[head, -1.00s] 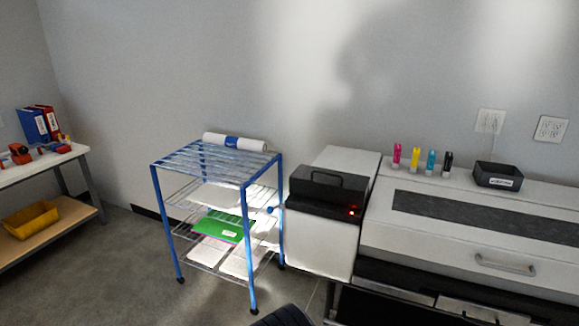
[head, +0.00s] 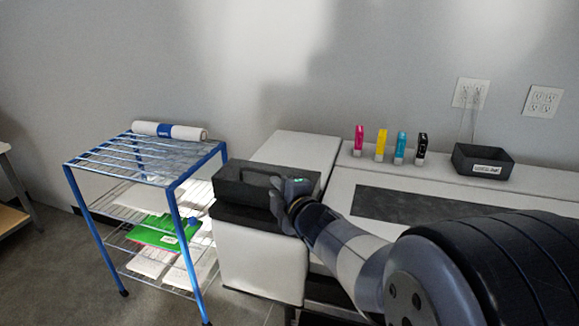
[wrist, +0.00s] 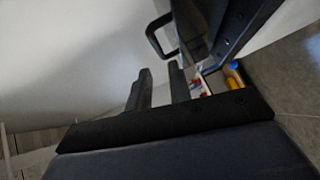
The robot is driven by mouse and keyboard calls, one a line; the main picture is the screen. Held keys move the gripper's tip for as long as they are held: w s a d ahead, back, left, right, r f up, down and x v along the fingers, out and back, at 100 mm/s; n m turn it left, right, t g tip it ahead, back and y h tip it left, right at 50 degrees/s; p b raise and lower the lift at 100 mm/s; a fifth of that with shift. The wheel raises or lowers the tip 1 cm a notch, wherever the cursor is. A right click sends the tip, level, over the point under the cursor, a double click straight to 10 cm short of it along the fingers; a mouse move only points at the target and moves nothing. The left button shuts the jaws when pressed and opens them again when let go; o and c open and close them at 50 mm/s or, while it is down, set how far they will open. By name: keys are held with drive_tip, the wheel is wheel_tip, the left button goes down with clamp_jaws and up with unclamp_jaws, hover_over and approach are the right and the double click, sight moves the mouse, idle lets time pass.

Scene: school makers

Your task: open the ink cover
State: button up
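The ink cover (head: 236,190) is a black box-like lid with a raised bar handle, on the left end of the large printer; it looks closed. My gripper (head: 283,196) is at the right side of the cover, near the handle, and my arm hides part of the printer. In the wrist view the handle (wrist: 152,36) is a dark loop beyond the fingertips. My gripper (wrist: 160,70) shows two fingers apart with a gap between them and nothing in it. Whether a finger touches the cover, I cannot tell.
A blue wire rack (head: 176,182) with papers and a white roll (head: 170,131) stands left of the printer. Several ink cartridges (head: 381,146) and a black tray (head: 483,160) are on the printer's back ledge. The wall is close behind.

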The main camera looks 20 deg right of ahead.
sight(261, 173)
drive_tip(key=p+x, duration=0.1)
drive_tip(key=x, duration=1)
drive_tip(key=shift+r+p, duration=0.15)
drive_tip(key=shift+p, duration=0.25)
drive_tip(key=shift+c, duration=0.2)
drive_tip(key=shift+d, duration=0.1)
clamp_jaws()
